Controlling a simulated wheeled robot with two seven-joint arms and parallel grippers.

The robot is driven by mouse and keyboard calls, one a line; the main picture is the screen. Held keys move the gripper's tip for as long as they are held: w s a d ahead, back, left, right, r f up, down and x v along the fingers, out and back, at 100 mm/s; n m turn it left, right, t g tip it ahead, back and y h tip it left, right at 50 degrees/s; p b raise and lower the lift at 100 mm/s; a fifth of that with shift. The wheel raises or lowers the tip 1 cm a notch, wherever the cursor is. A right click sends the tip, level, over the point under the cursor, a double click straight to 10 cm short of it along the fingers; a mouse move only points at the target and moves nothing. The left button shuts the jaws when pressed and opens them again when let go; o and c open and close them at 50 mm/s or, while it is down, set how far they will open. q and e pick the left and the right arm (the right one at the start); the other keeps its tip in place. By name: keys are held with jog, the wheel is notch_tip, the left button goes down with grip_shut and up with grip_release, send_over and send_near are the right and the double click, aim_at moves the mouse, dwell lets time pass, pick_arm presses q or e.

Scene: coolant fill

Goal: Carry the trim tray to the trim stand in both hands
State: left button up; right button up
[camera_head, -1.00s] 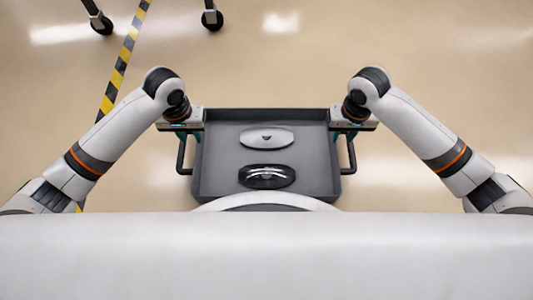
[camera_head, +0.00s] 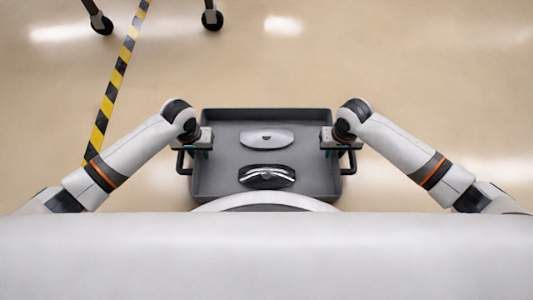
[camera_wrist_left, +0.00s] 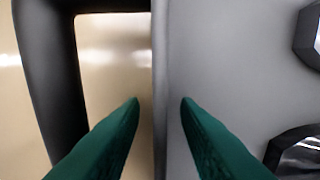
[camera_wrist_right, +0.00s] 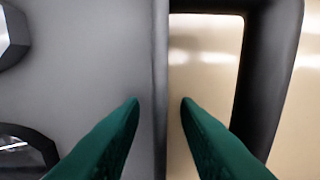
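The trim tray (camera_head: 225,180) is a dark grey shallow tray with a black loop handle on its left and right sides, in front of my body. It holds a pale oval trim piece (camera_head: 267,137) and a shiny black one (camera_head: 267,178). My left gripper (camera_wrist_left: 160,102) is open, its green fingers on either side of the tray's left side wall, beside the handle (camera_wrist_left: 45,75). My right gripper (camera_wrist_right: 160,102) is open likewise across the right side wall, beside the other handle (camera_wrist_right: 265,80). Gaps show between fingertips and walls. I cannot identify the trim stand.
Two dark castor legs (camera_head: 101,22) (camera_head: 211,18) of something stand at the top left. A yellow and black floor stripe (camera_head: 115,80) runs left of the tray. The glossy beige floor beyond and right of the tray is clear.

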pick_arm(q)
grip_shut()
pick_arm(e)
grip_shut()
dwell(0.9)
pick_arm(q)
jog(key=shift+w+r, duration=0.1)
jog(key=shift+r, duration=0.1)
pick_arm(e)
jog(key=shift+w+r, duration=0.1)
jog(key=shift+r, duration=0.1)
